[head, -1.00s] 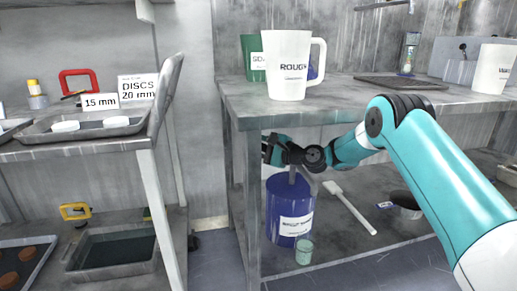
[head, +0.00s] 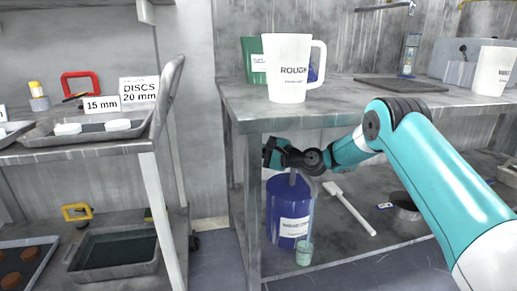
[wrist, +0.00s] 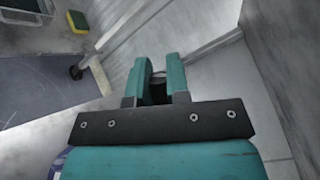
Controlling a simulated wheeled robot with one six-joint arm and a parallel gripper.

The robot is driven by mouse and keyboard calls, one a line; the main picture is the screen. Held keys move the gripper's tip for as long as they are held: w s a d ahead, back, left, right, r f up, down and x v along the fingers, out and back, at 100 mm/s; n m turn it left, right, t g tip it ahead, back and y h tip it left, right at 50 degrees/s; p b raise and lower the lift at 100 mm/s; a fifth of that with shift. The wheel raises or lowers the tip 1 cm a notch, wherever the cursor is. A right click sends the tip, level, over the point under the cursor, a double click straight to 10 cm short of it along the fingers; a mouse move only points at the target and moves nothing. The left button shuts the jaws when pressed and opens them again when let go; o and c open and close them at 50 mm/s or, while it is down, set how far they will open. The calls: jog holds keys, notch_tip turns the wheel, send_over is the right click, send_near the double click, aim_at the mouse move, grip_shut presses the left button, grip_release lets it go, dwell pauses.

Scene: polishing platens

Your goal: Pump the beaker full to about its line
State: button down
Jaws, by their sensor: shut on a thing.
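A blue drum (head: 281,212) with a white label stands on the lower shelf under the bench, with a grey pump stem (head: 292,177) rising from its top. A small, clear, greenish beaker (head: 304,254) stands upright in front of the drum. Its line and fill level are too small to make out. My gripper (head: 269,152) is above the drum at the pump's top. In the wrist view, the teal fingers (wrist: 159,80) are closed around a small dark piece (wrist: 158,92), which appears to be the pump head. The beaker is not visible in the wrist view.
The bench top (head: 345,98) and its left leg (head: 247,200) are close to my gripper. A white paddle-like tool (head: 350,209) and a dark pan (head: 406,208) lie right of the drum. A white ROUGH pitcher (head: 288,88) stands above. A rack (head: 160,200) stands left, across a gap.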

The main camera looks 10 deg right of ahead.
jog(key=c, duration=1.1)
grip_release()
jog(key=v, duration=1.7)
jog(key=shift+d, duration=0.25)
jog(key=shift+s, duration=0.1)
